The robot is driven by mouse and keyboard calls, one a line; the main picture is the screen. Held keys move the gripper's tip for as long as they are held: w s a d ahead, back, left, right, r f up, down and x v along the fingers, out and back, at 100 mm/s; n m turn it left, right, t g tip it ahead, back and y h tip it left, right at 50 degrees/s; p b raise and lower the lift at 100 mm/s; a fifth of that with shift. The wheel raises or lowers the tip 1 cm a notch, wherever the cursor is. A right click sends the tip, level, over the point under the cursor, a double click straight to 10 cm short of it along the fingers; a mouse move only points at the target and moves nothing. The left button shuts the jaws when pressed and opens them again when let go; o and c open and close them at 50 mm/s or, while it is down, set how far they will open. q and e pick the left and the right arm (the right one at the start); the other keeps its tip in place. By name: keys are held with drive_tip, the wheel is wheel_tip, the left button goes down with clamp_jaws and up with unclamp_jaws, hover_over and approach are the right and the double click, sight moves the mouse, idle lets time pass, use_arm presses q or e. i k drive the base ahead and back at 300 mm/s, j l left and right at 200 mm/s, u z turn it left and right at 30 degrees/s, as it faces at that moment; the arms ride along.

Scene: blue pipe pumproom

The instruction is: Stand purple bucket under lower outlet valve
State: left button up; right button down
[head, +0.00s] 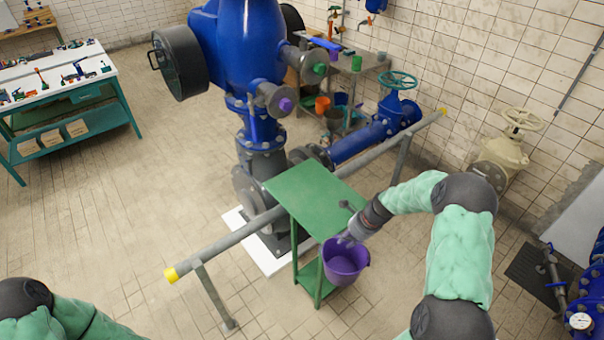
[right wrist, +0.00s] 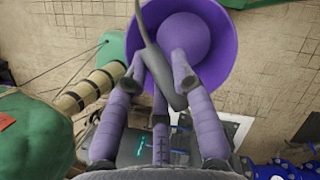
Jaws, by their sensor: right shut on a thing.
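The purple bucket (head: 346,268) hangs by the right front corner of the green stand (head: 312,192), its open top facing up. My right gripper (head: 347,238) is at its rim. In the right wrist view my fingers (right wrist: 165,85) are closed around the bucket's grey handle (right wrist: 150,40), with the purple bucket (right wrist: 222,50) beyond. The blue machine (head: 240,40) has two side outlets: an upper one with a green end (head: 320,69) and a lower one with a purple end (head: 285,104), above the stand. My left gripper is out of view.
A grey rail with yellow ends (head: 225,248) runs past the stand. A metal bench (head: 355,65) with small items stands at the back, and a white-topped table (head: 50,75) at the left.

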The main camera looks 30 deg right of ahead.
sight(289, 185)
drive_tip(key=i+l, duration=0.5)
drive_tip(key=i+l+u, duration=0.15)
drive_tip(key=i, duration=0.25)
drive_tip(key=i+l+u, duration=0.15)
drive_tip(key=i+l, duration=0.2)
drive_tip(key=i, duration=0.1)
